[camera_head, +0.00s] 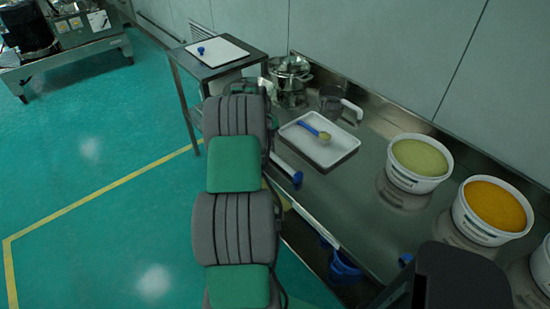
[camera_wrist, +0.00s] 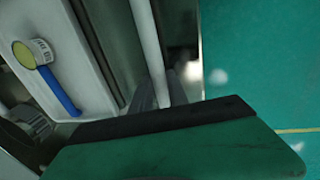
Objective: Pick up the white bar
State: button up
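The white bar (camera_wrist: 148,45) is a long, slim, pale rod. It runs down the middle of the wrist view, along the steel table's edge. In the head view a short stretch of the white bar (camera_head: 281,164) with a blue end shows just right of my arm; the rest is hidden. My gripper (camera_wrist: 164,92) is mostly hidden behind its own green cover. Two blurred grey shapes, which look like its fingers, show on either side of the bar's lower part. I cannot tell whether they touch it.
A white tray (camera_head: 343,151) with a blue-handled scoop (camera_head: 313,130) lies on the steel table (camera_head: 350,205). Open floor lies left.

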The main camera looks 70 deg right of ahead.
grip_shut()
jog(key=shift+r, duration=0.1)
